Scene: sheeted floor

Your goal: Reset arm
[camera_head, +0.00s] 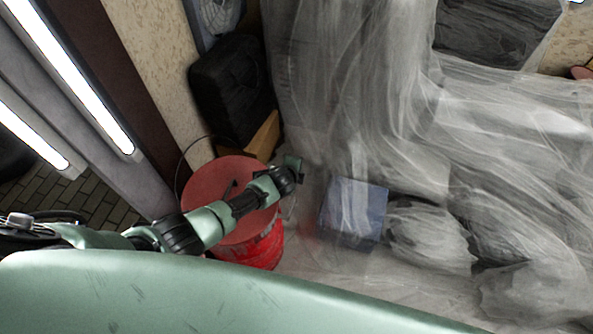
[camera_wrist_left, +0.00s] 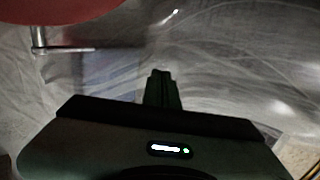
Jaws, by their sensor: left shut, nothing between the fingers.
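My left arm comes in from the left in the head view and reaches over a red round bucket or drum (camera_head: 262,245). My left gripper (camera_head: 294,163) is just past the right edge of its red top. In the left wrist view my left gripper (camera_wrist_left: 162,75) points forward with its fingers together, and nothing is held between them. The red rim (camera_wrist_left: 60,10) shows at the upper left there. My right gripper is in neither view.
A blue box (camera_head: 353,208) under clear sheeting stands right of the bucket. Sheeted heaps (camera_head: 430,235) fill the right side. A black case (camera_head: 232,88) and a cardboard box (camera_head: 264,137) stand behind the bucket. A lit frame (camera_head: 75,75) rises at the left.

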